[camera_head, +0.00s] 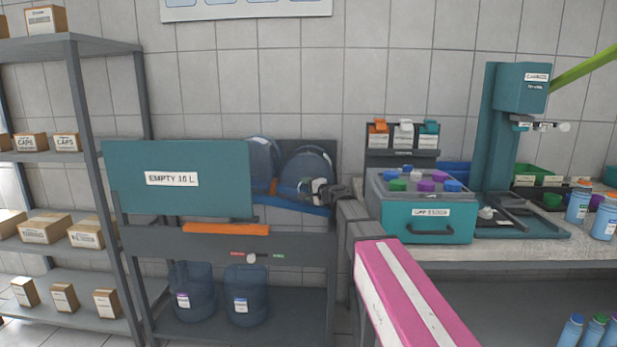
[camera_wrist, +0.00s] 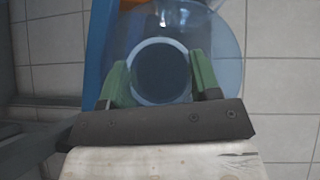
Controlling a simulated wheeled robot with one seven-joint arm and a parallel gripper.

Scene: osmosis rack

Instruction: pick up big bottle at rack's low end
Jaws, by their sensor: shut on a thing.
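A big translucent blue bottle (camera_head: 308,165) lies on its side on the sloped blue rack (camera_head: 300,207), at the end nearest my gripper. My gripper (camera_head: 322,190) is at its neck. In the wrist view, the green fingers of my gripper (camera_wrist: 163,80) stand on both sides of the round bottle neck and are shut on it. The big bottle's wide body (camera_wrist: 228,50) shows behind the neck. A second big bottle (camera_head: 263,162) lies farther left on the rack, partly hidden by the teal panel marked EMPTY 10 L (camera_head: 180,180).
Two big bottles (camera_head: 193,290) stand on the low shelf below the rack. A teal case (camera_head: 428,220) with coloured caps stands on the bench at right, close to my arm. A grey shelf unit (camera_head: 75,100) with cardboard boxes stands at left.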

